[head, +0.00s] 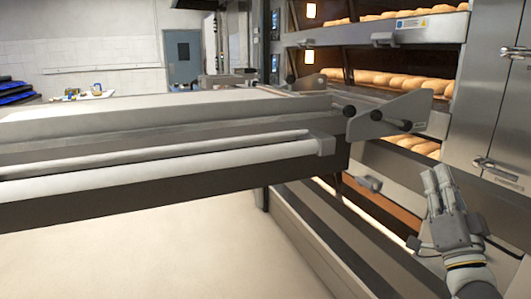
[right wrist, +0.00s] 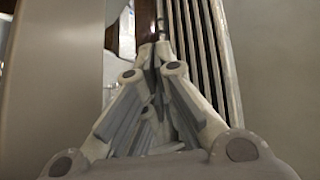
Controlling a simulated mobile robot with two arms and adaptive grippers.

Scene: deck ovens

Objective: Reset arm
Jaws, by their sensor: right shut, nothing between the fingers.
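My right gripper (head: 436,181) is at the lower right of the head view, in front of the steel oven front. Its fingers point up and are together, with nothing between them. In the right wrist view the same gripper (right wrist: 154,52) has its fingertips meeting, in front of dark slats and a plain panel. I cannot tell whether it touches the oven. My left gripper is not in view.
The deck oven (head: 488,118) stands at the right with loaves (head: 390,80) on its decks. A long steel loader (head: 170,125) reaches across from the left to the oven. Pale floor (head: 150,245) lies clear below it. A blue-grey door (head: 182,57) is behind.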

